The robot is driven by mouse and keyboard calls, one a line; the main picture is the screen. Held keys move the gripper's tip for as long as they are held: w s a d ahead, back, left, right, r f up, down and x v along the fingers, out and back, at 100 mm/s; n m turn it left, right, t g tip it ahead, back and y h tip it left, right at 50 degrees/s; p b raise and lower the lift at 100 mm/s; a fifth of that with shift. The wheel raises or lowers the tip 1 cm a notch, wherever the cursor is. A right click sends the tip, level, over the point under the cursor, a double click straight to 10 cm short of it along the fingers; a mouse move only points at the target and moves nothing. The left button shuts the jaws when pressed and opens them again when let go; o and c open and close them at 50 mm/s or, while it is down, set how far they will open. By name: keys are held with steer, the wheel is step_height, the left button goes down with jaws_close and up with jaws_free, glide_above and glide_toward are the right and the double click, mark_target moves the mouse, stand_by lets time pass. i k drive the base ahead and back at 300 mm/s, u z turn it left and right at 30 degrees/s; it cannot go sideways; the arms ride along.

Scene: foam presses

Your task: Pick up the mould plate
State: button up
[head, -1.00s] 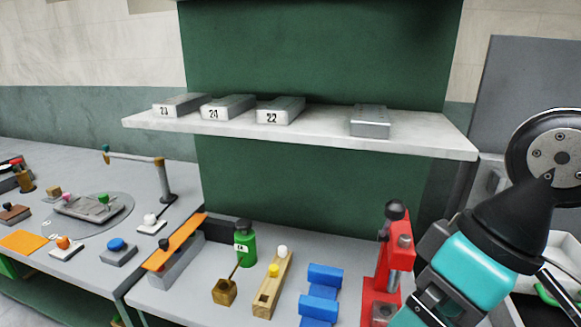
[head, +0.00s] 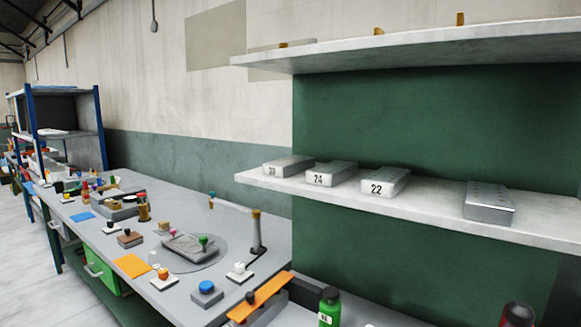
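Several grey metal blocks stand on the lower shelf: one with a partly legible number (head: 287,167), one marked 24 (head: 330,174), one marked 22 (head: 385,183) and one with no number visible and small marks on top (head: 489,201). I cannot tell which of these is the mould plate. My gripper is out of view.
The lower shelf (head: 433,213) has a free gap between block 22 and the unnumbered block. An upper shelf (head: 440,47) hangs above it. A post with a side arm (head: 257,235), an orange strip (head: 262,296) and a green bottle (head: 329,307) stand below.

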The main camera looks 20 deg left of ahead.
mark_target(283, 168)
steer(key=u, duration=0.5)
steer(key=k, duration=0.65)
steer(key=u, duration=0.9)
steer(key=k, duration=0.6)
steer(key=u, duration=1.05)
steer(key=i, duration=1.7)
steer(key=z, duration=0.3)
steer(key=i, duration=1)
steer(key=z, duration=1.4)
steer(key=i, duration=0.85)
steer(key=z, duration=0.8)
